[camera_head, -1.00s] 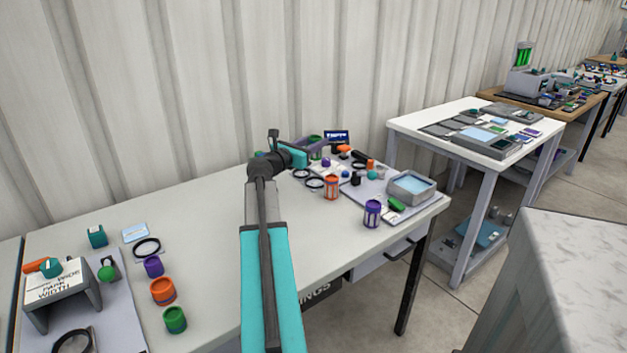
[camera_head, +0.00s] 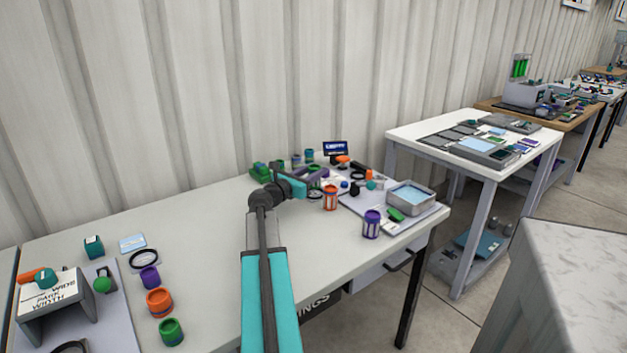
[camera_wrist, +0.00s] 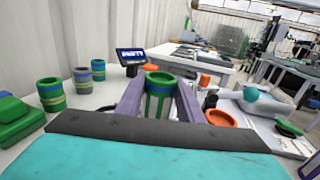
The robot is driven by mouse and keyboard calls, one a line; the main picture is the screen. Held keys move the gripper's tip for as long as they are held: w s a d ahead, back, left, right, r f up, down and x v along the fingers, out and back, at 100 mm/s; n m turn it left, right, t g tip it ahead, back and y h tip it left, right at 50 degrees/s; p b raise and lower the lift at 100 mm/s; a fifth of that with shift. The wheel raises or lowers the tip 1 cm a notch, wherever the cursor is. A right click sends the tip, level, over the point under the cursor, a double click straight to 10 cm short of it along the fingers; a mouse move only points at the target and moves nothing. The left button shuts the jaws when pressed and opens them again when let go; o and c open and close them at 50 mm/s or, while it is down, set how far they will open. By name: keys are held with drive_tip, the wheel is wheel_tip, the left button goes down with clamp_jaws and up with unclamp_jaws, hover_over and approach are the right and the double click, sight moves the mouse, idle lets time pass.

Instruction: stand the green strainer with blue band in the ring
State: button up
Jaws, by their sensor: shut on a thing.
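My gripper (camera_wrist: 158,100) has two purple fingers, shut on a green slotted strainer (camera_wrist: 158,84), which is upright between them. In the head view my gripper (camera_head: 315,181) and the strainer (camera_head: 316,170) are above the far part of the long table, partly behind my wrist. A dark ring (camera_head: 315,194) lies on the table just below my gripper in the head view, partly covered by it. The strainer's lower end is hidden, so I cannot tell whether it touches the table or the ring.
Green and blue banded cups (camera_wrist: 50,94) and a green block (camera_wrist: 14,118) stand left of my gripper in the wrist view. A small screen (camera_head: 335,148) stands behind. An orange strainer (camera_head: 330,197), a purple strainer (camera_head: 371,224) and a grey basin (camera_head: 410,197) are to the right.

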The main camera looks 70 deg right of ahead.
drive_tip(key=shift+f, duration=1.5)
drive_tip(key=shift+f, duration=0.15)
drive_tip(key=o, duration=1.1)
drive_tip(key=shift+a, duration=0.1)
drive_tip(key=v, duration=1.1)
drive_tip(key=shift+w+a, duration=0.15)
drive_tip(key=shift+a, duration=0.2)
